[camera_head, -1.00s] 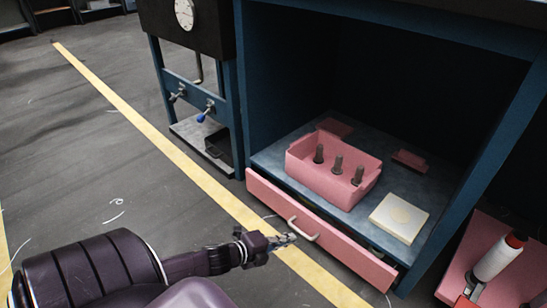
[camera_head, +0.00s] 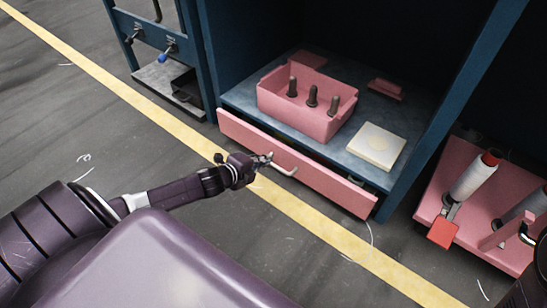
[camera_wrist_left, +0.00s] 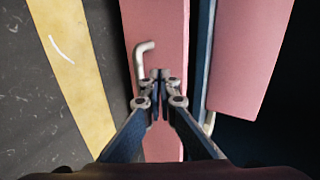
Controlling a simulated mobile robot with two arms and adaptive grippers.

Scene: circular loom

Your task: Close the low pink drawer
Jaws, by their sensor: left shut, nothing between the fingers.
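The low pink drawer (camera_head: 325,182) is at the bottom of the blue cabinet, with a pale bent handle (camera_head: 286,171) on its front. It stands a little open, with a dark gap behind its front panel at the right. My left gripper (camera_head: 265,159) is shut and empty at the drawer front, by the left end of the handle. In the left wrist view the closed fingertips (camera_wrist_left: 160,75) overlap the pink drawer front (camera_wrist_left: 158,25) beside the handle (camera_wrist_left: 141,62). I cannot tell whether they touch it.
A pink box (camera_head: 310,121) with dark pegs and a cream block (camera_head: 376,144) sit on the shelf above the drawer. A pink stand (camera_head: 455,170) with spools is at the right. Open floor with a yellow stripe (camera_head: 130,98) lies in front.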

